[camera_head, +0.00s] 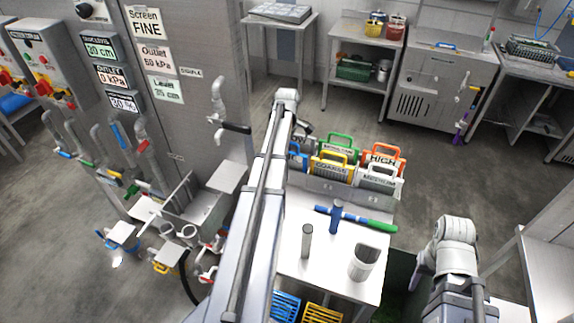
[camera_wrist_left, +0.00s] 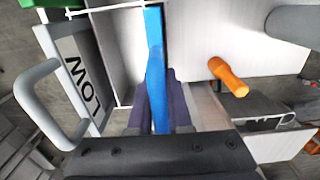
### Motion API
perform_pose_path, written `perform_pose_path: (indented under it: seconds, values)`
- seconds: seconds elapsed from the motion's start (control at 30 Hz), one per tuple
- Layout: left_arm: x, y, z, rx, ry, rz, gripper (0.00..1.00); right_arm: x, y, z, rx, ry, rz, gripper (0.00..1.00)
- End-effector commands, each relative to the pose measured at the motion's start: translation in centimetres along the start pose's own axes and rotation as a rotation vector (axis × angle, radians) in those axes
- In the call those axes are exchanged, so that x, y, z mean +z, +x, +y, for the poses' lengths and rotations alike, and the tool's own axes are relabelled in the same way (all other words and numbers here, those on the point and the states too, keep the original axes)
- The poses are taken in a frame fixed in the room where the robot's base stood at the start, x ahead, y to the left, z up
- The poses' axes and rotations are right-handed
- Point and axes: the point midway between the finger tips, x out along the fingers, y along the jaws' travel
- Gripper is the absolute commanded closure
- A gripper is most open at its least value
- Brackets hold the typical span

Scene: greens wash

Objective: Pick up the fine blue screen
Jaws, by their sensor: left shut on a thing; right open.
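The blue screen's handle (camera_head: 297,150) shows at the left end of the rack, partly hidden behind my left arm. In the left wrist view a blue bar (camera_wrist_left: 155,65) runs between the dark fingers of my left gripper (camera_wrist_left: 155,105), which is shut on it. The bar's label is not visible. A grey-handled plate marked LOW (camera_wrist_left: 83,75) stands beside it. My right gripper (camera_head: 426,267) is low at the right, apart from the screens, open; its fingertips are hard to make out.
The rack beside the blue handle holds green, yellow COARSE (camera_head: 331,169), orange HIGH (camera_head: 382,159) and white-handled pieces. A white table (camera_head: 320,270) in front bears a blue-green tool (camera_head: 360,222) and two cylinders. The wall panel sign (camera_head: 147,22) reads Screen FINE.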

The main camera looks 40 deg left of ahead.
Motion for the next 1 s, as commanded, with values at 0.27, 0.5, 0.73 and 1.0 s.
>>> perform_pose_path:
  seconds: [0.27,0.5,0.73,1.0]
  values:
    - [0.0,0.0,0.0,0.000,0.000,0.000,1.00,0.0,0.0,0.0,0.000,0.000,0.000,0.50]
    - [0.0,0.0,0.0,0.000,0.000,0.000,1.00,0.0,0.0,0.0,0.000,0.000,0.000,0.50]
    - [0.0,-0.6,0.0,0.000,0.000,0.000,1.00,0.0,-0.6,0.1,0.000,0.000,0.000,0.50]
    - [0.0,-2.4,0.0,0.000,0.000,0.000,1.00,0.1,-2.4,0.2,0.000,-0.001,0.000,0.50]
